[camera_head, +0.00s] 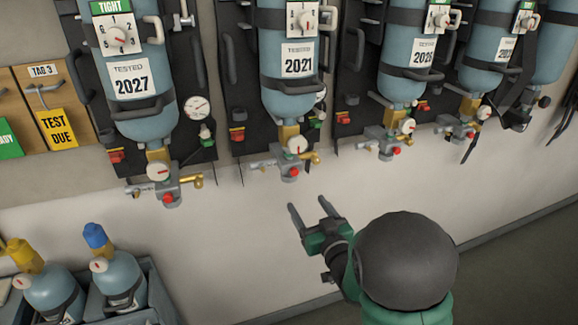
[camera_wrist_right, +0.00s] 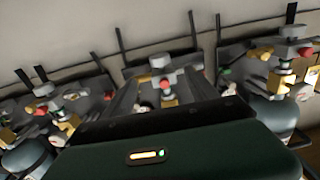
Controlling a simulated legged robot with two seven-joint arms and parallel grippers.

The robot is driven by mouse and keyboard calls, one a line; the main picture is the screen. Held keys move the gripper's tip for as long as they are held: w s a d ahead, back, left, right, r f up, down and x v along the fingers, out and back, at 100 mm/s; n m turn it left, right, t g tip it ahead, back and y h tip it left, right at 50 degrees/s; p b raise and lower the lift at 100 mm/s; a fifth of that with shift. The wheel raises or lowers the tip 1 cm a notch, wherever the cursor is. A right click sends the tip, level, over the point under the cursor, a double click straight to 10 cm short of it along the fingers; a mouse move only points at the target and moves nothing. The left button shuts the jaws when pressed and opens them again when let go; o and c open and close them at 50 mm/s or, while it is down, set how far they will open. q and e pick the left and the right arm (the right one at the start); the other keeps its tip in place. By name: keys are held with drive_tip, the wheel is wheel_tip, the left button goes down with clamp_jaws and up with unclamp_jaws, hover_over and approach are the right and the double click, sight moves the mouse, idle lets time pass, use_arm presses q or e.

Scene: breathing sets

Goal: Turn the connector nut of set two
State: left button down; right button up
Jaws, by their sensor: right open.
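Several blue-grey cylinder sets hang on the wall in the head view. The second from the left, a cylinder tagged 2021 (camera_head: 290,85), has a brass fitting (camera_head: 288,133) under its neck, and below that a metal valve block (camera_head: 280,168) with a gauge and red knob. No set numbers are readable. Which part is the connector nut is unclear. My right gripper (camera_head: 309,207) is open and empty, below and slightly right of that block, apart from it. In the right wrist view, one set's valve block (camera_wrist_right: 162,68) shows beyond and between the fingers. My left gripper is out of view.
A cylinder tagged 2027 (camera_head: 131,85) hangs to the left and one tagged 2026 (camera_head: 408,75) to the right. A crate (camera_head: 159,295) with small cylinders stands at lower left. The white wall below the sets is clear.

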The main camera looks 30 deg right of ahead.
sight(292, 182)
drive_tip(key=p+x, duration=0.1)
drive_tip(key=x, duration=1.2)
drive_tip(key=shift+w+d, duration=0.15)
drive_tip(key=shift+w, duration=0.25)
drive_tip(key=shift+w+f, duration=0.15)
drive_tip(key=shift+w, duration=0.25)
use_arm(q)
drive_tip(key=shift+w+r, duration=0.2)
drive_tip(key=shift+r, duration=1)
use_arm(e)
drive_tip(key=shift+d, duration=0.1)
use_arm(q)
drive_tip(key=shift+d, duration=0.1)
